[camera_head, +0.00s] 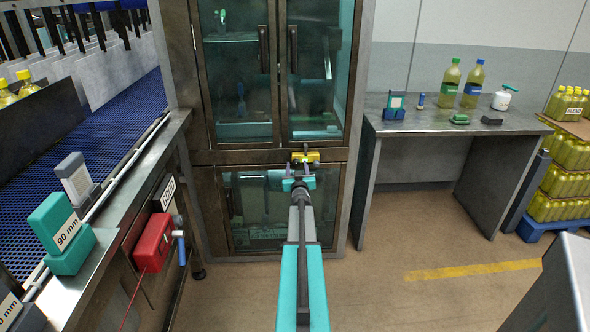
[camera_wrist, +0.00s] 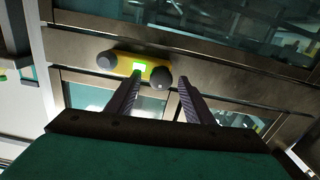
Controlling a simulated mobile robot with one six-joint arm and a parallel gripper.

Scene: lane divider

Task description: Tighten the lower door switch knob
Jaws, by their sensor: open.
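The yellow door switch (camera_wrist: 134,67) has a lit green face and a dark round knob at each end: a left knob (camera_wrist: 107,61) and a right knob (camera_wrist: 160,77). In the head view the switch (camera_head: 312,157) sits on the cabinet's cross rail. My gripper (camera_wrist: 161,82) is open. In the wrist view its two dark fingers reach toward the switch, and the right knob shows between their tips. I cannot tell whether they touch it. In the head view my gripper (camera_head: 299,167) is just below the switch and partly hides it.
The glass-doored cabinet (camera_head: 328,68) has upper doors with dark handles and a lower door (camera_head: 258,210). A conveyor (camera_head: 100,160) with a red box (camera_head: 153,243) stands left. A bench (camera_head: 455,122) with bottles stands right. The floor right of my arm is open.

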